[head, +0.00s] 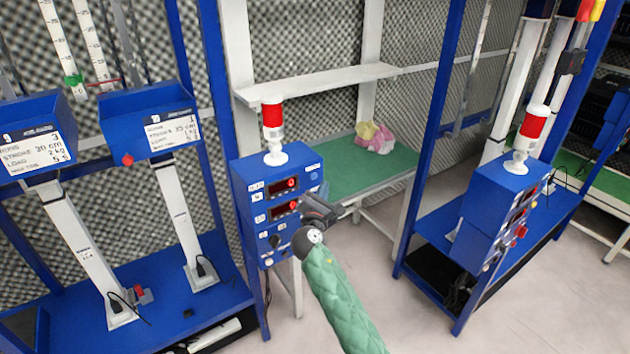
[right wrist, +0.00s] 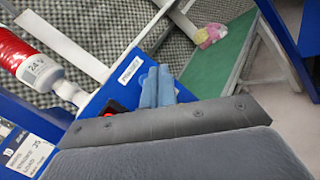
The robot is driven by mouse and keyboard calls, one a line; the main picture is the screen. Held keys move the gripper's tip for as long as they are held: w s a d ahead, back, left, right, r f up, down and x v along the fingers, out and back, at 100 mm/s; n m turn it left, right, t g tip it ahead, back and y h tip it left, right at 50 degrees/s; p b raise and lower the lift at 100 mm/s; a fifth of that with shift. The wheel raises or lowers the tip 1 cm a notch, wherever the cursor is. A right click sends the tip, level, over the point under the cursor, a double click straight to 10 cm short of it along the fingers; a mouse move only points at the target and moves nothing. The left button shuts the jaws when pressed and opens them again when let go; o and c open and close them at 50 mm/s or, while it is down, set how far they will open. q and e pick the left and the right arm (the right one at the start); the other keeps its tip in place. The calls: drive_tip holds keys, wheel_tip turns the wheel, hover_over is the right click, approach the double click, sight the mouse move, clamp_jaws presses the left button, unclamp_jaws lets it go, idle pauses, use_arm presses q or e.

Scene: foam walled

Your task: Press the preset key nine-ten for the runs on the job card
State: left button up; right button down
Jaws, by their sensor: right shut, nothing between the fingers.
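A blue control box (head: 278,200) stands at the centre of the head view, with two red-lit displays, small white-labelled keys and a dark knob on its front. The key labels are too small to read. My right gripper (head: 318,209) is at the box's right front edge; its fingers are shut and empty. In the right wrist view its blue fingers (right wrist: 160,84) are in front of the box (right wrist: 112,98), hiding part of it; I cannot tell whether they touch. Two job cards show at left: one (head: 38,148) reads runs 3, the other (head: 173,133) runs 1. My left gripper is out of view.
A red-and-white lamp (head: 273,122) stands on the control box. A second control box (head: 500,212) with a lamp stands at right. A green bench (head: 340,168) with pink and yellow cloth is behind. Blue frame posts flank the area; the pale floor between is free.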

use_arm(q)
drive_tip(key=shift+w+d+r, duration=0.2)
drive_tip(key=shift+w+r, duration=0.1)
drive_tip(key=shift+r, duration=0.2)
use_arm(e)
drive_tip(key=shift+w+a, duration=0.6)
drive_tip(key=shift+w, duration=0.1)
idle(1.0)
drive_tip(key=shift+w, duration=0.1)
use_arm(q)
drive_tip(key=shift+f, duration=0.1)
use_arm(e)
drive_tip(key=shift+w+a, duration=0.25)
use_arm(q)
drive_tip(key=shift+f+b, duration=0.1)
drive_tip(key=shift+b, duration=0.25)
use_arm(e)
drive_tip(key=shift+w+a, duration=0.25)
drive_tip(key=shift+w, duration=0.1)
idle(0.6)
drive_tip(key=shift+s+d, duration=0.1)
drive_tip(key=shift+s, duration=0.05)
idle(0.3)
use_arm(q)
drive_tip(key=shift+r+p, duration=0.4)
drive_tip(key=shift+p, duration=0.05)
use_arm(e)
drive_tip(key=shift+s+d, duration=0.4)
drive_tip(key=shift+s, duration=0.2)
